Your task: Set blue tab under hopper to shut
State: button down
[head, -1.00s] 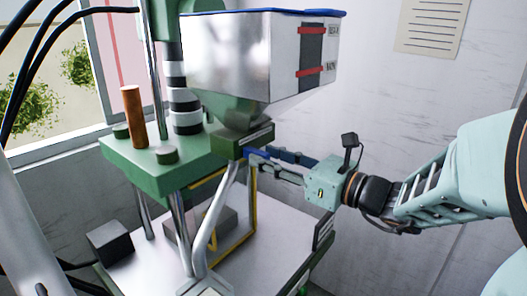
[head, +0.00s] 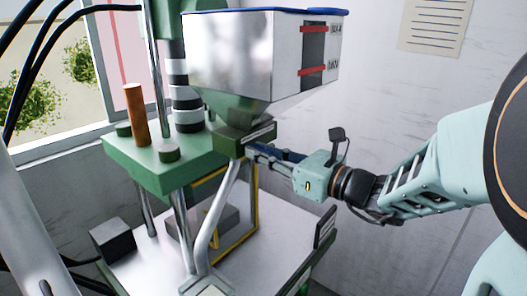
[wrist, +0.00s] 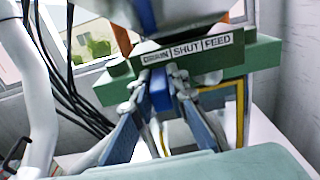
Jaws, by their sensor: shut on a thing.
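The hopper (head: 225,60) is a shiny metal box with a blue rim, above a green block (head: 240,137). In the wrist view the green block (wrist: 105,90) carries a white label (wrist: 186,48) reading DRAIN, SHUT, FEED from left to right. The blue tab (wrist: 160,88) sticks out below the label, beneath the DRAIN end near the line with SHUT. My gripper (wrist: 160,100) has one finger on each side of it and is shut on it. In the head view my gripper (head: 258,150) reaches in from the right, and its fingers largely hide the tab.
A green plate (head: 165,160) with an orange cylinder (head: 135,115) stands left of the hopper. Metal posts and a yellow frame (head: 250,210) stand below, over a pale table (head: 260,255). A wall is behind my arm. Black cables hang at the left.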

jog(key=w+d, duration=0.2)
jog(key=w, duration=0.1)
jog(key=shift+w+d, duration=0.1)
jog(key=shift+d, duration=0.15)
jog(key=c, duration=1.9)
grip_release()
jog(key=v, duration=1.2)
